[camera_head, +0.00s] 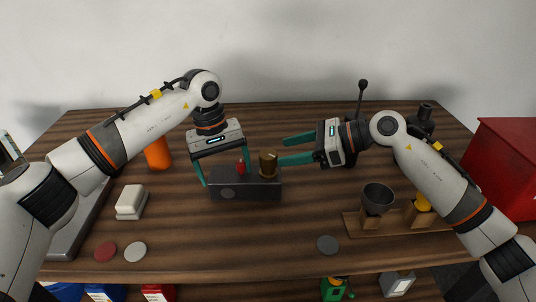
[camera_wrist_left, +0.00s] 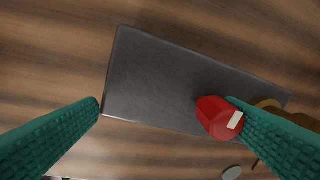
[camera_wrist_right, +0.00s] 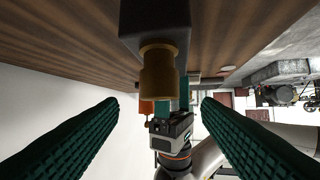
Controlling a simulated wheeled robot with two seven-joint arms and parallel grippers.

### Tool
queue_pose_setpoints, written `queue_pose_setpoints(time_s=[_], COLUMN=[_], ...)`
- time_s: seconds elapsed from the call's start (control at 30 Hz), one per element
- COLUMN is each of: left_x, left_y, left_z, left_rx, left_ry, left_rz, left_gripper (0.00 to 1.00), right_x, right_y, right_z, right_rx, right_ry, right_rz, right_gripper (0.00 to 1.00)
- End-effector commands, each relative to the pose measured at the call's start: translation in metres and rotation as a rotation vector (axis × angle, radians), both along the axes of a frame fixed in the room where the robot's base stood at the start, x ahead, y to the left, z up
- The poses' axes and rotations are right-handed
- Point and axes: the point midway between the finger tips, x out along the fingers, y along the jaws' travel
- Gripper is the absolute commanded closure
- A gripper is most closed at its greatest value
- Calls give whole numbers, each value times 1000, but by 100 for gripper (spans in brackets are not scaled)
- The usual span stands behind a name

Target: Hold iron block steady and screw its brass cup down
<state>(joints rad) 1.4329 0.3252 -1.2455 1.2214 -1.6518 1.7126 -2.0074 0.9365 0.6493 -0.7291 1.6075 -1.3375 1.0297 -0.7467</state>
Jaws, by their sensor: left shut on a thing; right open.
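The dark iron block (camera_head: 258,189) lies on the wooden table. The brass cup (camera_head: 268,165) stands upright on its right part. A red knob-like piece (camera_head: 241,167) is on its top, left of the cup. My left gripper (camera_head: 224,178) is shut on the block's left part, one finger at the left end and the other beside the red piece (camera_wrist_left: 218,118). My right gripper (camera_head: 283,150) is open, pointing left at the cup. In the right wrist view the cup (camera_wrist_right: 158,75) shows ahead between the spread fingers. I cannot tell whether a finger touches it.
A grey bowl (camera_head: 378,198) on a wooden stand (camera_head: 394,230) is at right. A red box (camera_head: 505,165) stands far right. A white block (camera_head: 131,202), an orange cylinder (camera_head: 158,154) and flat discs (camera_head: 135,252) are at left. The table in front of the block is mostly clear.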

Motion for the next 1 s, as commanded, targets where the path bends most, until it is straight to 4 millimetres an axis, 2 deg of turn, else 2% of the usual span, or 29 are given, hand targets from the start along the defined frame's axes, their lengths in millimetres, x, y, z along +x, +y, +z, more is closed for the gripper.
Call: queue_pose_setpoints(time_s=[0.1, 0.3, 0.5, 0.73, 1.0], left_x=[-2, -2, -2, -2, -2], left_y=[-2, -1, -1, -1, -1], left_z=[-4, -4, -4, -4, -4], left_rx=[-2, -1, -1, -1, -1], left_ry=[8, 8, 8, 8, 8], left_rz=[-2, -2, -2, -2, -2], left_gripper=[82, 82, 82, 82, 82], right_x=[5, 12, 14, 14, 13], right_y=[23, 47, 55, 55, 55], right_z=[-9, -19, -23, -23, -23], right_rx=[2, 2, 2, 2, 2], right_ry=[1, 0, 0, 0, 0], right_rz=[3, 1, 0, 0, 0], right_gripper=[42, 42, 42, 42, 86])
